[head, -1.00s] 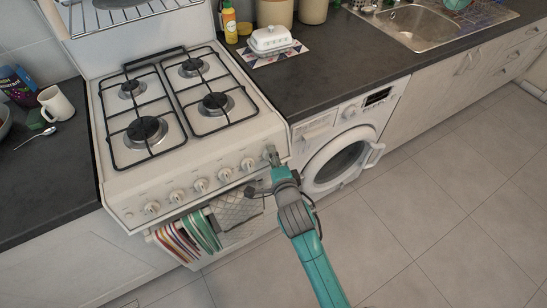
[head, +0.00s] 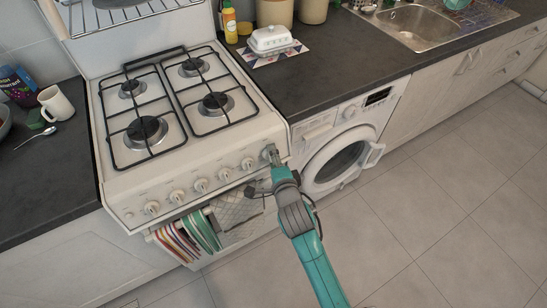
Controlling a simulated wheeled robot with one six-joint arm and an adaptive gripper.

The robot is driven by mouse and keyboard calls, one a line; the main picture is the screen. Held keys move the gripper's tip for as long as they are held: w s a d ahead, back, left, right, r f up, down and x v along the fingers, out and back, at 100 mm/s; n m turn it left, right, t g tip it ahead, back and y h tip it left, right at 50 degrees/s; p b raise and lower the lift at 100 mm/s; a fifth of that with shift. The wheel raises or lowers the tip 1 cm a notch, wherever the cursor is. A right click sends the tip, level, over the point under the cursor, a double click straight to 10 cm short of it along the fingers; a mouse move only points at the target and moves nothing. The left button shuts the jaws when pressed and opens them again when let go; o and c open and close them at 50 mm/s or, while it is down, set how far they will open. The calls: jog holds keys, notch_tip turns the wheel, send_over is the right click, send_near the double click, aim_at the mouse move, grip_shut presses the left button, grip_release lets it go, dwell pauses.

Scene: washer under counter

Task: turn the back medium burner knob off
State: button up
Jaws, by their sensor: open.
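The white stove (head: 130,195) has a row of several knobs along its front panel. The rightmost knob (head: 268,152) is at the panel's right end, partly hidden by my gripper (head: 273,160). My gripper is at this knob, with its fingertips beside or around it; I cannot tell whether they touch. The neighbouring knob (head: 247,163) is just to the left. The knob markings are too small to read, so I cannot tell which is the back medium one. The back burners (head: 193,67) show no visible flame.
A butter dish (head: 271,40) sits on the counter. The floor in front is clear.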

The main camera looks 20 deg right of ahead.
jog(key=v, duration=1.2)
jog(key=shift+w, duration=0.1)
jog(key=s+d+n, duration=0.2)
jog(key=s+n, duration=0.7)
jog(key=s, duration=0.7)
jog(key=s+d+r+n, duration=0.1)
jog(key=s+d+n, duration=0.2)
jog(key=s+n, duration=0.5)
jog(key=s, duration=0.8)
jog(key=shift+s+n+y, duration=0.3)
jog(key=shift+s+n, duration=0.1)
